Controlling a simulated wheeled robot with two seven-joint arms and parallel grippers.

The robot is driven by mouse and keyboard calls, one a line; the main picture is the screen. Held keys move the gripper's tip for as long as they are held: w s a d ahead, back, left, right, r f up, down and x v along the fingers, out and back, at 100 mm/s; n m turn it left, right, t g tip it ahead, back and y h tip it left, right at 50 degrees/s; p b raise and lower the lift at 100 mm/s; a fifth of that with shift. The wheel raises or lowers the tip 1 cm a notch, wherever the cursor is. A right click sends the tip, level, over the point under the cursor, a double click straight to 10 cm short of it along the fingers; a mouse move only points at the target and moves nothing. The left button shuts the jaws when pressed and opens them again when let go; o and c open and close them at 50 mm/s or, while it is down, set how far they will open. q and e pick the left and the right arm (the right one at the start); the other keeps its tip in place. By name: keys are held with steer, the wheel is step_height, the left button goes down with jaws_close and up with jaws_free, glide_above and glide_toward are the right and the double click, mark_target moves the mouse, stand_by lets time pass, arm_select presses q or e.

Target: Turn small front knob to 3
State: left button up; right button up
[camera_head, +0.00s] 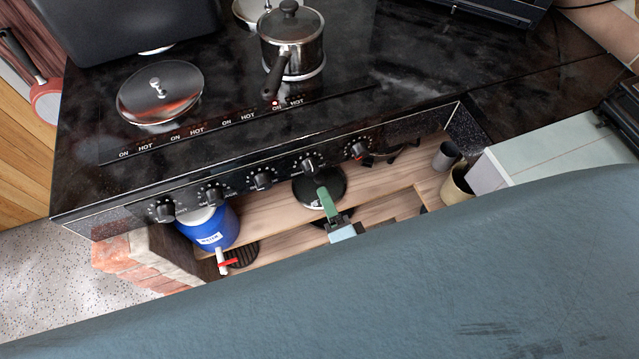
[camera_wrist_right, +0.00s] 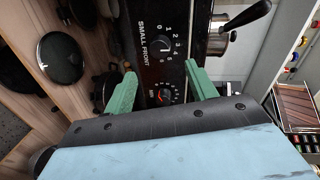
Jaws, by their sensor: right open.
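The small front knob (camera_wrist_right: 163,44), black with a numbered scale and a "SMALL FRONT" label, shows in the right wrist view just beyond my fingertips. It appears to be the knob (camera_head: 309,163) fourth from the left on the cooker's front panel in the head view. Its pointer setting is too small to read surely. My right gripper (camera_wrist_right: 160,70) is open, with green fingers spread wide and nothing between the tips. In the head view, my right gripper (camera_head: 323,192) is just below and in front of that knob, seemingly apart. My left gripper is not in view.
A red-marked knob (camera_head: 357,150) sits right of the small front knob; it also shows in the wrist view (camera_wrist_right: 163,96). A steel saucepan (camera_head: 290,45) stands on the hob. A blue container (camera_head: 212,229) and a dark round lid (camera_head: 303,188) are below the panel.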

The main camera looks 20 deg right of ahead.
steer(key=shift+s+d+r, duration=0.1)
steer(key=shift+s+r, duration=0.05)
steer(key=shift+s, duration=1.05)
steer(key=shift+s+r, duration=0.15)
steer(key=shift+s, duration=1)
steer(key=s+d+f+n+g+y, duration=0.1)
steer(key=s+f+n+g, duration=0.2)
steer(key=f, duration=0.4)
steer(key=s+d+f+n+g, duration=0.15)
steer(key=f+n, duration=0.25)
steer(key=f, duration=0.4)
steer(key=s+f+n+g+y, duration=0.1)
steer(key=s+f+n+g, duration=0.25)
steer(key=f, duration=0.35)
steer(key=s+d+f+n+g+h, duration=0.1)
steer(key=s+d+f+n+g, duration=0.3)
steer(key=s+d+f, duration=0.1)
steer(key=s+d+f+n+g+h, duration=0.1)
steer(key=s+d+f+n+g, duration=0.2)
steer(key=s, duration=0.7)
step_height(320, 180, down, 4)
steer(key=shift+s+d+f+n+g+h, duration=0.1)
steer(key=shift+s+d+n+g+h, duration=0.25)
steer(key=shift+d, duration=0.75)
steer(key=shift+w, duration=0.1)
